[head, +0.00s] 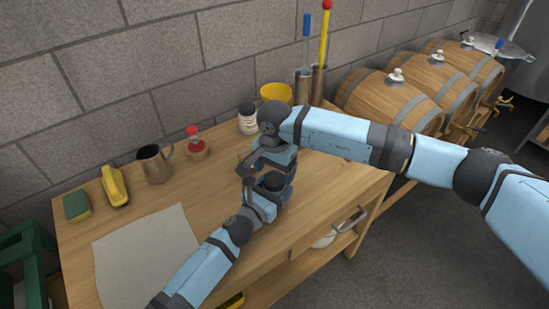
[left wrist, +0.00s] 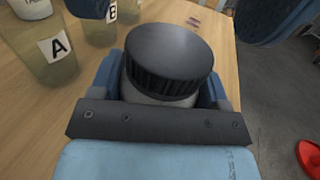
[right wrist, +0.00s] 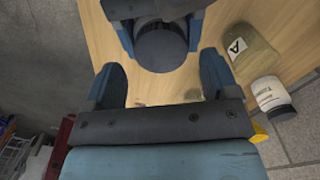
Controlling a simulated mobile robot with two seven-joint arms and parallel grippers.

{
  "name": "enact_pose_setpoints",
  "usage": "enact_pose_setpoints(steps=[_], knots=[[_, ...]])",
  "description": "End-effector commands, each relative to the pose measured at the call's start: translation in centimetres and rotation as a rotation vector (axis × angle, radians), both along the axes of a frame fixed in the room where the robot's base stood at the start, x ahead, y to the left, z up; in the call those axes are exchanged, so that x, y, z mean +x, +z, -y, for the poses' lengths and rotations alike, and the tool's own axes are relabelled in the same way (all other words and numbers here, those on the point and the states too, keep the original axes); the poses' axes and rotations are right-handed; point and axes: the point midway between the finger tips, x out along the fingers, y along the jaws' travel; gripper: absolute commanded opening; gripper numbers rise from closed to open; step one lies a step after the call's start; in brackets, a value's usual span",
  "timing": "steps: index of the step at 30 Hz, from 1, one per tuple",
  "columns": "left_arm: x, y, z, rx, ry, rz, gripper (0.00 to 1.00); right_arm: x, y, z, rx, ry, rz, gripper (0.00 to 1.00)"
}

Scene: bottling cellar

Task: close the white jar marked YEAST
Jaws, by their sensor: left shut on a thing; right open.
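A white jar with a ribbed black lid (left wrist: 168,55) is held in my left gripper (left wrist: 160,90). Its lid also shows in the head view (head: 272,182) and the right wrist view (right wrist: 161,50). The lid sits on top of the jar; I cannot tell how tightly. The jar's body is mostly hidden and no YEAST marking is readable. My left gripper is shut around the jar's sides, over the bench. My right gripper (right wrist: 162,68) is open and empty, close to the lid, with its fingers apart and not visibly touching it.
Containers marked A (left wrist: 55,52) and B (left wrist: 101,32) stand close by. A metal jug (head: 154,164) and a paper sheet (head: 146,255) are left.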

Motion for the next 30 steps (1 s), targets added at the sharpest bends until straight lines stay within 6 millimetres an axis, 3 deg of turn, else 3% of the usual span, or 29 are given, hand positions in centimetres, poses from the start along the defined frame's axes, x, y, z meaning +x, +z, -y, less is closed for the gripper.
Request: enact_pose_setpoints(steps=[6, 17, 24, 30], knots=[[0.0, 0.0, 0.0, 0.000, 0.000, 0.000, 0.03, 0.0, -2.3, 0.0, 0.001, 0.000, -0.001, 0.81], [0.0, 0.0, 0.0, 0.001, 0.000, -0.001, 0.03, 0.0, -2.8, 0.0, 0.001, 0.000, 0.001, 0.81], [0.0, 0.0, 0.0, 0.001, 0.000, -0.001, 0.03, 0.0, -2.8, 0.0, 0.000, 0.000, 0.000, 0.31], [0.0, 0.0, 0.0, 0.000, 0.001, -0.001, 0.03, 0.0, -2.8, 0.0, 0.000, -0.030, 0.000, 0.30]])
